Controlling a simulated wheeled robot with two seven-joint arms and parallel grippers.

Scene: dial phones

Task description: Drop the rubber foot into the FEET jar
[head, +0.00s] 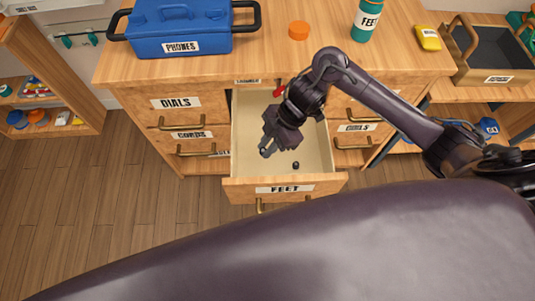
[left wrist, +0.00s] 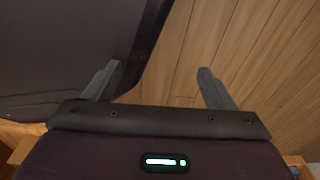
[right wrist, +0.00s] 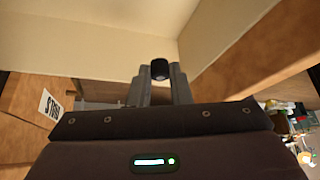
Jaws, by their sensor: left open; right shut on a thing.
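My right gripper (head: 266,150) is inside the open FEET drawer (head: 318,184), pointing down. It is shut on a small black rubber foot, seen between the fingertips in the right wrist view (right wrist: 160,69). Another small black foot (head: 296,165) lies on the drawer floor, to the right of the gripper. The teal FEET jar (head: 366,24) stands on the countertop at the back right, its top cut off by the picture edge. My left gripper (left wrist: 157,85) is open and empty, with floor behind it; the head view does not show it.
An orange disc, perhaps a lid (head: 299,30), lies on the countertop (head: 270,58). A blue PHONES box (head: 180,29) stands at left, a yellow packet (head: 429,38) at right. A red item (head: 279,89) is near the drawer's back. Closed drawers flank the open one.

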